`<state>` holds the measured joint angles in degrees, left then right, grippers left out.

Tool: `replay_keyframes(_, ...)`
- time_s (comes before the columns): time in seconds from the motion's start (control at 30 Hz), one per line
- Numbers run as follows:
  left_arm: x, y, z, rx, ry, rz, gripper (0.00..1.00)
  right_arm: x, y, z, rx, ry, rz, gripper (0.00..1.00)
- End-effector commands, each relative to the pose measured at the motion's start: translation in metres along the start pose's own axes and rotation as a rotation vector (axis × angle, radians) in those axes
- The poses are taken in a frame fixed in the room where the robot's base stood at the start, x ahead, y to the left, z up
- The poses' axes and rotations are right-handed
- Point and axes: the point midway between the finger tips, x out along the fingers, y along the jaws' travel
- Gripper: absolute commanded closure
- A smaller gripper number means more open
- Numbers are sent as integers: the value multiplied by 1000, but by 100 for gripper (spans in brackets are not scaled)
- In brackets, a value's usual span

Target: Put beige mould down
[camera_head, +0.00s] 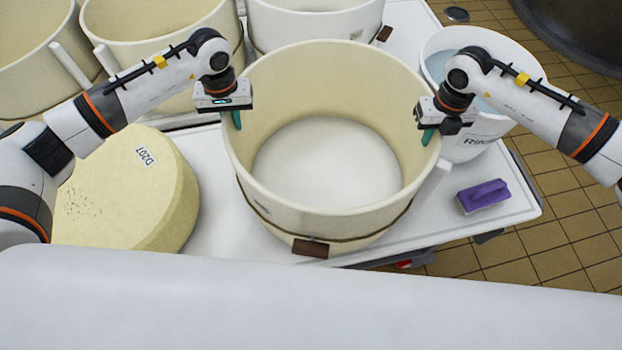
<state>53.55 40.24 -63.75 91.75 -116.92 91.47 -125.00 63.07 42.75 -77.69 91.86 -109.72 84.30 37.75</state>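The beige mould (335,197) is a large, open round tub with a brown band and a brown block low on its front. It is upright at the middle of the white table; I cannot tell whether its base touches the table. My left gripper (233,119) is at its left rim, with one teal finger inside the wall. My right gripper (429,135) is at its right rim, also with a teal finger inside. Both look closed on the rim; their outer fingers are hidden.
A yellow cheese wheel (130,195) labelled D207 lies left of the mould. A purple brush (483,196) lies on the white table (500,165) at the right. A white bucket (455,45) with liquid stands behind it. More moulds (165,35) stand at the back.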

Motion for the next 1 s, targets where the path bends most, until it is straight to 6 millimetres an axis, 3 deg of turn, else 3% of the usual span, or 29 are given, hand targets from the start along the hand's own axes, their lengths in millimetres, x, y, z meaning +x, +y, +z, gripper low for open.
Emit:
replay_keyframes(0.03, -2, 0, 0, 0, 0, 0, 78, -2, 0, 0, 0, 1, 0, 78)
replay_keyframes(0.1, -2, 0, 0, 0, 0, 0, 68, -2, 0, 0, 0, 0, 0, 68)
replay_keyframes(0.47, -7, 0, 1, 0, -2, -1, 68, -2, 0, 0, 0, 0, 0, 68)
replay_keyframes(1.0, -106, 0, 1, 0, -4, 0, 68, -2, 0, 0, 0, 0, 0, 68)
